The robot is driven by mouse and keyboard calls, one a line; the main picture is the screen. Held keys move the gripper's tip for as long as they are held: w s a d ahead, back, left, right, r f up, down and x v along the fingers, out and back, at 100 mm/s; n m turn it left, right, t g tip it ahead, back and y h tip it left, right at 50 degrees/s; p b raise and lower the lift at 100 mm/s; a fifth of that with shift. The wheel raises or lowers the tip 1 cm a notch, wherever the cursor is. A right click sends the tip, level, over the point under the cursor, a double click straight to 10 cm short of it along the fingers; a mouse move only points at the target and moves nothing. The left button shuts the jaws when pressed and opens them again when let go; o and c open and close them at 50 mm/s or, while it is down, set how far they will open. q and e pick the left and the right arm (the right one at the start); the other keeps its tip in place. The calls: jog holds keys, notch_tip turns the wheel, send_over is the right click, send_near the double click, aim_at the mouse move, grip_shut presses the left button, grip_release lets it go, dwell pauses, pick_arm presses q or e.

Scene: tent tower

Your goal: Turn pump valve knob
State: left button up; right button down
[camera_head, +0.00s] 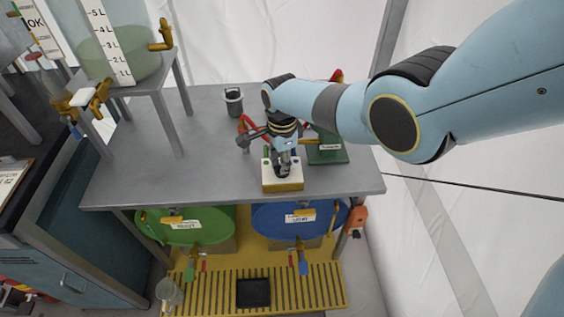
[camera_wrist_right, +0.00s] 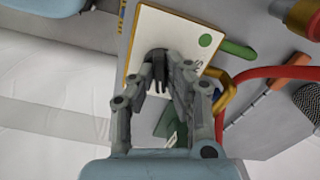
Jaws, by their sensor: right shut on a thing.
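The pump valve box (camera_head: 291,186) is a small white-topped block with a yellow base, near the front edge of the grey table. The dark knob (camera_wrist_right: 157,55) sits on its white face, which also shows in the right wrist view (camera_wrist_right: 150,24) with a green dot. My right gripper (camera_head: 283,166) reaches down onto the box from above. In the right wrist view its fingers (camera_wrist_right: 161,78) are closed around the knob, hiding part of it. My left gripper is not in either view.
The grey table (camera_head: 130,170) has free room left of the box. A dark cup (camera_head: 234,100) stands behind it, and a green block (camera_head: 328,153) and red hose (camera_wrist_right: 265,73) lie close by. Green (camera_head: 207,226) and blue (camera_head: 270,222) drums are below. A raised tank stand (camera_head: 170,105) is at left.

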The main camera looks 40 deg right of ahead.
jog(key=c, duration=1.4)
grip_release()
jog(key=shift+o, duration=0.2)
jog(key=shift+r, duration=0.15)
notch_tip(320, 180, up, 12)
